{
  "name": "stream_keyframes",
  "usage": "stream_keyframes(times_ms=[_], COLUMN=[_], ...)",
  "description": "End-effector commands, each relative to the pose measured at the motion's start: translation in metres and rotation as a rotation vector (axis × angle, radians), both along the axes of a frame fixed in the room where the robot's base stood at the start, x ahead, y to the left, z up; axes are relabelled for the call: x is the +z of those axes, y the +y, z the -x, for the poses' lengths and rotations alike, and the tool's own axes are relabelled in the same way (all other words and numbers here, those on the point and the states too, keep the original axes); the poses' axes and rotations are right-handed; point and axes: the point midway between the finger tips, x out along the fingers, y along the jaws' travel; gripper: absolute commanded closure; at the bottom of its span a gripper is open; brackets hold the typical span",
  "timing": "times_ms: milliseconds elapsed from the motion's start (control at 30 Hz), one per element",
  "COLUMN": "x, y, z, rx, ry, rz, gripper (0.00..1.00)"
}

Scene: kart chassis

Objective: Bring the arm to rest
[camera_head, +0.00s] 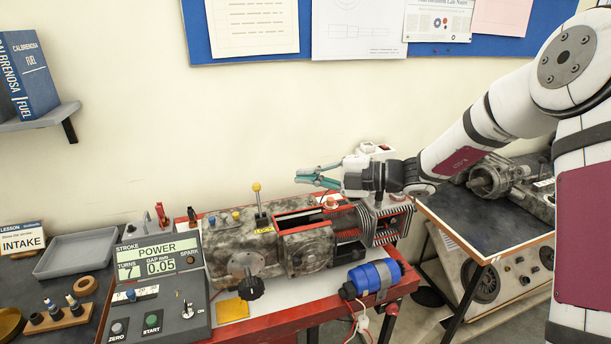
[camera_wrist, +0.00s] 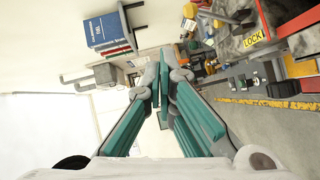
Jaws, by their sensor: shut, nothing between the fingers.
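My gripper (camera_head: 312,177) shows in the head view above the right half of the kart chassis unit (camera_head: 305,245). Its teal fingers point left, and nothing is held between them. In the wrist view my gripper (camera_wrist: 162,65) reaches forward with its fingertips together. My arm comes in from the right side of the head view and runs down to the left to the wrist. The gripper is apart from the wall and appears to hang clear above the machine; the exact height is hard to tell.
A control box (camera_head: 160,285) with a POWER display stands left of the machine. A blue cylinder (camera_head: 372,278) lies on the red bench (camera_head: 300,315) at front. A grey tray (camera_head: 75,253) is at left. A dark side table (camera_head: 490,235) with metal parts stands right. A shelf (camera_head: 40,118) holds books.

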Motion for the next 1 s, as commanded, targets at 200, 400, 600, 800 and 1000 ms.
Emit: stream_keyframes(times_ms=[200, 400, 600, 800, 1000], x=[0.008, 0.023, 0.032, 0.043, 0.055], y=[0.009, 0.017, 0.003, -0.027, -0.067], z=[0.022, 0.088, 0.155, 0.214, 0.266], rx=[0.079, 0.353, 0.710, 1.124, 1.605], ry=[-0.139, -0.578, -1.058, -1.513, -1.919], rz=[0.118, 0.454, 0.758, 0.982, 1.110], gripper=[1.00, 1.00, 1.00, 1.00, 1.00])
